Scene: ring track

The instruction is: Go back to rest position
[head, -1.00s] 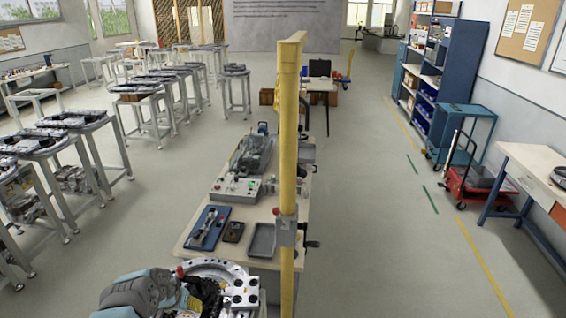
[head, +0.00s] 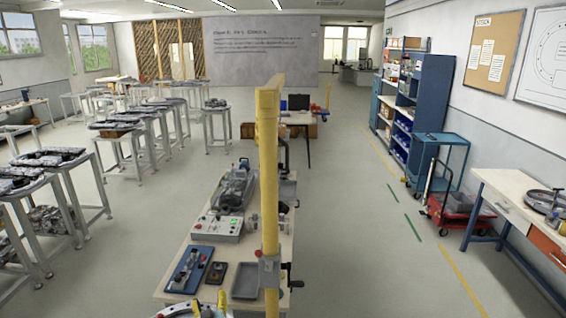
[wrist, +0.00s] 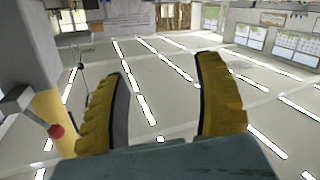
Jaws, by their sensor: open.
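My gripper (wrist: 165,105) shows in the wrist view with two yellow ribbed fingers spread well apart and nothing between them. The wrist view appears upside down, with the ceiling and its light strips behind the fingers. At the left of that view a yellow post (wrist: 48,112) with a red knob stands close to the gripper. In the head view the yellow post (head: 268,180) rises in the middle. The gripper's fingers cannot be clearly made out in the head view.
A workbench (head: 212,268) below holds a control box (head: 215,229), a blue tray (head: 188,278) and a grey tray (head: 246,281). Part of a ring fixture (head: 195,308) shows at the bottom edge. Stands fill the left. A blue cart (head: 440,150) and red pallet jack (head: 452,207) stand right, beside open floor.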

